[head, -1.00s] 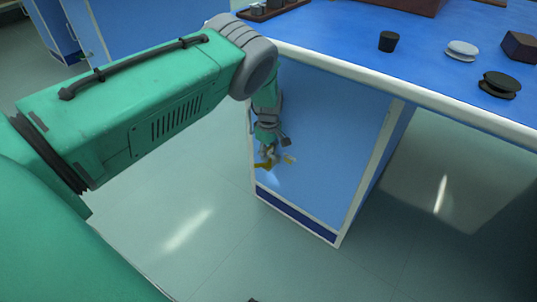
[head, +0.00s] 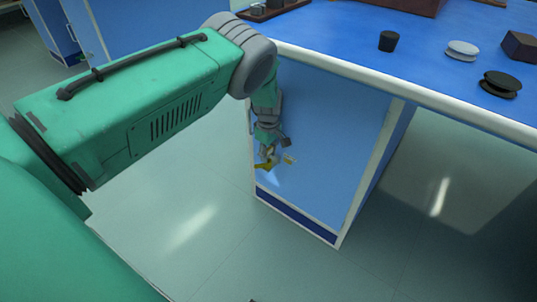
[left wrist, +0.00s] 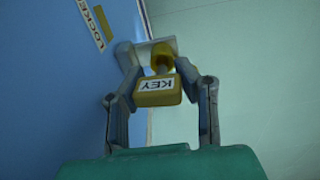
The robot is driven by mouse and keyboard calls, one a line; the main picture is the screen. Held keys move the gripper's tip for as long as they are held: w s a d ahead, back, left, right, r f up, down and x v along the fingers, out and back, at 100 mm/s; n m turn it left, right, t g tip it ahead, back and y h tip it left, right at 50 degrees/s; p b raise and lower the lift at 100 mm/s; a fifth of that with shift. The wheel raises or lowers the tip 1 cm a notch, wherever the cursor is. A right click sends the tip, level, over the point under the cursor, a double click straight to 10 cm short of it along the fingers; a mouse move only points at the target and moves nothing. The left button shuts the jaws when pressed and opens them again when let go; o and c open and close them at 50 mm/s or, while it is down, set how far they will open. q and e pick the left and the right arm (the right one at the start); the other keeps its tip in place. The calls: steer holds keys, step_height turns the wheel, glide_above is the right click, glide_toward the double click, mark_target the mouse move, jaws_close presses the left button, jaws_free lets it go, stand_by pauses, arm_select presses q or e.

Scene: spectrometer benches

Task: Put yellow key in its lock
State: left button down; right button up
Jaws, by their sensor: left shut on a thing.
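My left gripper (head: 266,158) is low beside the blue cabinet under the bench. It is shut on the yellow key (head: 264,166). In the left wrist view the yellow key (left wrist: 160,90), with a white KEY label, sits between the fingers of my left gripper (left wrist: 160,88). Just beyond it are a short shaft and a yellow round part (left wrist: 162,54) against a pale grey block (left wrist: 150,48) at the cabinet edge. I cannot tell whether the shaft is inside the round part. My right gripper is out of view.
A LOCKER label (left wrist: 93,27) with a yellow strip is on the blue cabinet face (head: 335,150). Open floor lies left of the cabinet.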

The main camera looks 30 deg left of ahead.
arm_select(q)
steer(key=shift+f, duration=0.7)
steer(key=c, duration=1.5)
jaws_free()
steer(key=shift+f+b, duration=0.2)
steer(key=shift+b, duration=0.1)
